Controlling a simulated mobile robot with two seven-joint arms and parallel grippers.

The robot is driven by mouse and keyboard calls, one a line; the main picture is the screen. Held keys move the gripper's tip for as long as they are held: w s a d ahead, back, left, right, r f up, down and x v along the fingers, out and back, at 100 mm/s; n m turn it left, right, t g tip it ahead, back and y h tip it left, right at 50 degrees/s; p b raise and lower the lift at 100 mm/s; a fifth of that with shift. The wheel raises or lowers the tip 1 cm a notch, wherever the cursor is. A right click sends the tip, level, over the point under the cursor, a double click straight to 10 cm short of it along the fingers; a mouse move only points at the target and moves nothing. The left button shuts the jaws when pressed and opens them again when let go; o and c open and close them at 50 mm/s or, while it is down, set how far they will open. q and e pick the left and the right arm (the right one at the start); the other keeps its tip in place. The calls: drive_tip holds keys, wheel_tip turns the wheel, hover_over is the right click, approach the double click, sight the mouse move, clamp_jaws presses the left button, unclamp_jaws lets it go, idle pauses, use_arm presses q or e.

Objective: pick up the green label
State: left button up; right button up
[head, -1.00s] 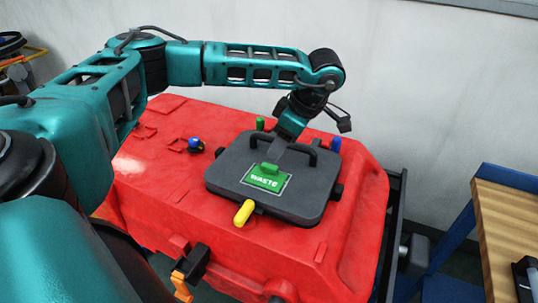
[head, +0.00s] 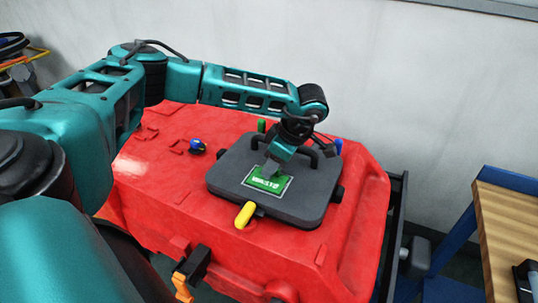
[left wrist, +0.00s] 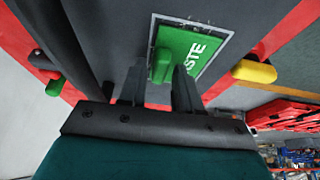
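The green label (head: 266,183) with white lettering lies on the dark grey lid (head: 300,208) of the red tank. In the left wrist view the label (left wrist: 203,52) shows a raised green tab (left wrist: 162,64). My left gripper (head: 271,167) points down at the label and hides its tab in the head view. In the left wrist view the two fingers of my left gripper (left wrist: 159,75) are apart, with the tab between their tips. I cannot tell whether they touch it. My right gripper is not in view.
The lid has black handles and a yellow knob (head: 244,215) at its front edge. Green (head: 261,126) and blue knobs stand behind it. A blue-topped part (head: 197,145) sits on the red tank (head: 170,195) to the left. A wooden-topped bench (head: 505,225) stands at right.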

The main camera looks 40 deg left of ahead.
use_arm(q)
clamp_jaws()
idle(0.4)
